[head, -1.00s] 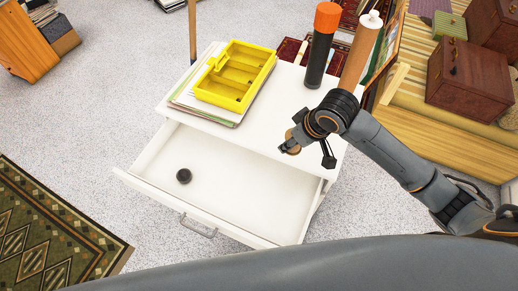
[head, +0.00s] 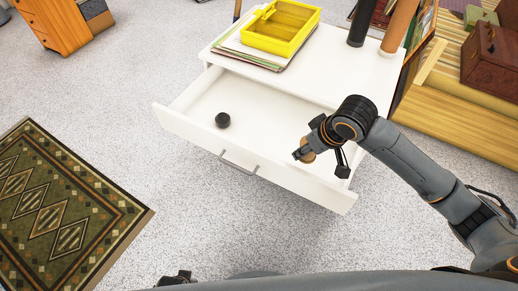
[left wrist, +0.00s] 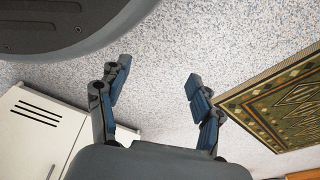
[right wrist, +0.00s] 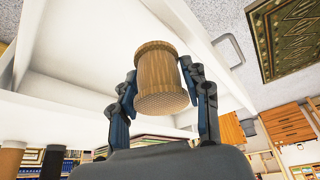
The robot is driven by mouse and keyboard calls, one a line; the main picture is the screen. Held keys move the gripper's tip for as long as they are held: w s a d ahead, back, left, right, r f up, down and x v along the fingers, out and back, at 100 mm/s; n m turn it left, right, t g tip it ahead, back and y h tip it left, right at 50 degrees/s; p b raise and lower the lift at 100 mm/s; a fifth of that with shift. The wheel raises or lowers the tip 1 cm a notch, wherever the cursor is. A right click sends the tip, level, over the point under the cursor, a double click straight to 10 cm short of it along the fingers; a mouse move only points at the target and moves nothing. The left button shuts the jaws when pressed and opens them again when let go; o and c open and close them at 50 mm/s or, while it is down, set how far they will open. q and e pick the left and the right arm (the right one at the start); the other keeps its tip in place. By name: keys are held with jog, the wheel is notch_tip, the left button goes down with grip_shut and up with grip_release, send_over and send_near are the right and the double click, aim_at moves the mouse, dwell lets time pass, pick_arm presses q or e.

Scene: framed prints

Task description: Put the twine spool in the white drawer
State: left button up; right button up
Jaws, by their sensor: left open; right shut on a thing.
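The white drawer (head: 262,112) is pulled open from the white cabinet, with a small black round object (head: 222,120) lying inside it toward the left. My right gripper (head: 304,156) is over the right part of the open drawer. In the right wrist view it is shut on the tan twine spool (right wrist: 158,75), which sits between the two fingers with the drawer behind it. In the head view the spool is mostly hidden by the gripper. My left gripper (left wrist: 155,85) is open and empty, above the speckled floor in the left wrist view.
A yellow tray (head: 280,28) lies on papers on the cabinet top (head: 345,60). A black tube (head: 362,22) and a brown tube (head: 399,25) stand at the top's right. A green patterned rug (head: 65,200) lies at left. The drawer's middle is clear.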

jog(key=shift+w+f, duration=0.35)
jog(key=shift+w, duration=0.05)
jog(key=w+d+f+b, duration=0.15)
jog(key=w+f, duration=0.25)
jog(key=w, duration=0.4)
jog(key=b, duration=0.3)
send_near(294, 140)
jog(key=shift+w+a+f, duration=0.6)
jog(key=shift+w+f, duration=0.05)
jog(key=shift+f, duration=0.1)
jog(key=shift+w+f, duration=0.3)
notch_tip(294, 140, down, 3)
jog(key=shift+w+d+f+b, duration=0.1)
jog(key=shift+w+f+b, duration=0.05)
jog(key=shift+b, duration=0.4)
pick_arm(q)
jog(key=w+r, duration=0.3)
jog(key=r, duration=0.6)
jog(key=w+r+t, duration=0.1)
jog(key=w+r, duration=0.1)
jog(key=r, duration=0.7)
jog(key=shift+w+d, duration=0.3)
jog(key=shift+w, duration=0.1)
pick_arm(e)
jog(key=shift+f, duration=0.15)
